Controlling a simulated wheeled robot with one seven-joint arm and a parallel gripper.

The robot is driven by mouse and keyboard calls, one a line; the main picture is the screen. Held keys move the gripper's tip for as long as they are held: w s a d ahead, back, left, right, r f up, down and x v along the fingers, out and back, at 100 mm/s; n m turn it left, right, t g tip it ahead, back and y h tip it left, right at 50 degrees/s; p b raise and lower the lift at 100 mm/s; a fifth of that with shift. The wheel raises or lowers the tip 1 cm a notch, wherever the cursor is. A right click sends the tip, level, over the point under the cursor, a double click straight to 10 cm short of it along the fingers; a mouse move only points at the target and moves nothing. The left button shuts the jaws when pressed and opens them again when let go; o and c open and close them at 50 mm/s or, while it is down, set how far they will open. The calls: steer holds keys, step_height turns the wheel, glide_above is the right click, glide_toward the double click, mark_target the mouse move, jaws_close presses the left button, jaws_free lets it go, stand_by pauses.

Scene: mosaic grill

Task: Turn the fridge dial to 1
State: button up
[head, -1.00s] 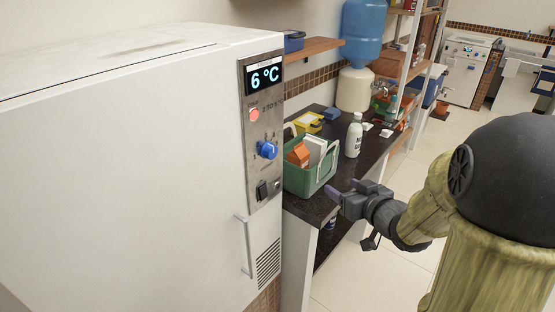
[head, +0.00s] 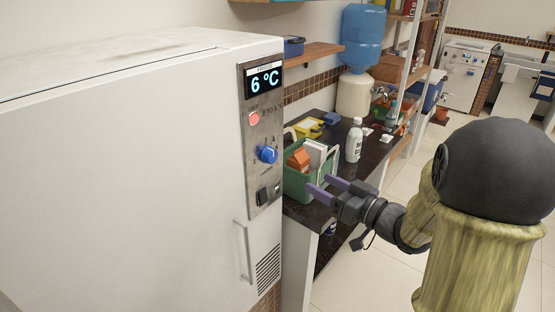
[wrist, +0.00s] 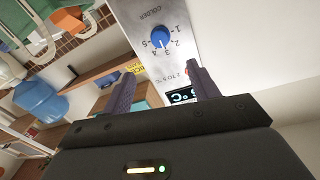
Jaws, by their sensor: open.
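The fridge dial is a blue knob (head: 267,154) on the grey control panel (head: 263,188) at the fridge's right edge. In the wrist view the dial (wrist: 160,37) is ringed by numbers from 1 to 5, with the word COLDER beside them. Which number its pointer marks is hard to tell. The display (head: 265,82) above reads 6 °C. My gripper (head: 325,185) is open and empty, to the right of the panel and below the dial's height, apart from it. In the wrist view the dial lies beyond and between the two fingertips.
A green crate (head: 298,187) with cartons stands on the dark counter (head: 322,212) close behind my gripper. A white bottle (head: 354,140) stands beside it. The fridge handle (head: 242,250) sticks out below the panel. Open floor lies at the right.

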mark_target(273, 158)
steer(key=p+x, duration=0.3)
steer(key=x, duration=1.2)
steer(key=shift+w+a, duration=0.15)
steer(key=shift+w, duration=0.05)
steer(key=shift+c, duration=0.2)
steer(key=c, duration=1)
